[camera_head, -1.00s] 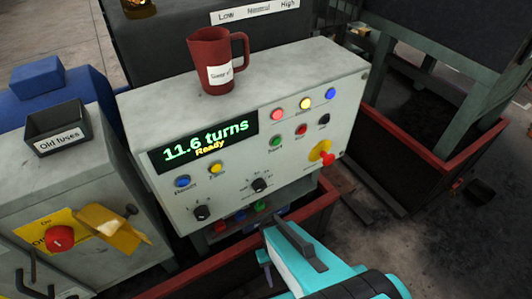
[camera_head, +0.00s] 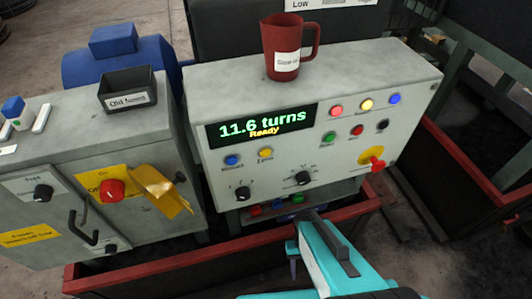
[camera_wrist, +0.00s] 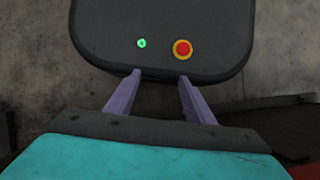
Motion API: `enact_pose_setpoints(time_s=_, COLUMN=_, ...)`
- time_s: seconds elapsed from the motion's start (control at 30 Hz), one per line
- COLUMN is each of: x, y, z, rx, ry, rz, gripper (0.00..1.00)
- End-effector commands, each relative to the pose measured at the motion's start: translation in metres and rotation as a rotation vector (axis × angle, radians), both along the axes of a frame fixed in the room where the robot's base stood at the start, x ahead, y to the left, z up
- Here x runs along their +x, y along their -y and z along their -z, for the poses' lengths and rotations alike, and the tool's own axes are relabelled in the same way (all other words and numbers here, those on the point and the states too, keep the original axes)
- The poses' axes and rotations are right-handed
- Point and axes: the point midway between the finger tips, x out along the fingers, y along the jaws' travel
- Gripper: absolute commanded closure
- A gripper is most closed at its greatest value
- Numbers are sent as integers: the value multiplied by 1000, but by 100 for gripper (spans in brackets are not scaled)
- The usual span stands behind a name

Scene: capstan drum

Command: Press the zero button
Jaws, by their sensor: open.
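The zero button appears to be the yellow button (camera_head: 265,153) on the grey control box, just below the left part of the display; its small label is hard to read. A blue button (camera_head: 232,160) sits to its left. The display (camera_head: 262,124) reads "11.6 turns" and "Ready" in green and yellow. My gripper (camera_wrist: 160,77) is open and empty in the wrist view, its two purple fingers apart. In the head view my teal arm end is low in front of the box, below the buttons and away from them; the fingers are mostly hidden there. The wrist view does not show the yellow button.
A red mug (camera_head: 283,62) stands on top of the box. A grey cabinet (camera_head: 60,157) with a black tray (camera_head: 127,92) stands left. A red-rimmed trough (camera_head: 150,262) runs below.

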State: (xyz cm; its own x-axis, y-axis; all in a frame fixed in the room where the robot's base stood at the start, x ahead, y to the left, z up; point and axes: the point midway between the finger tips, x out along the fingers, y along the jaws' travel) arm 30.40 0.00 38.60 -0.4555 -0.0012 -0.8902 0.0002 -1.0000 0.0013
Motion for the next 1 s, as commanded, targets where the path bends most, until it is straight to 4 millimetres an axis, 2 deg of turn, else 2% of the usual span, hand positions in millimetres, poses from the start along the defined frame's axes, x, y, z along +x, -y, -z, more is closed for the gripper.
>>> enact_pose_setpoints(time_s=0.03, x=0, y=0, z=0, rx=0, ry=0, rz=0, gripper=56)
enact_pose_setpoints(time_s=0.3, x=0, y=0, z=0, rx=0, ry=0, rz=0, gripper=100)
enact_pose_setpoints(time_s=1.0, x=0, y=0, z=0, rx=0, ry=0, rz=0, gripper=100)
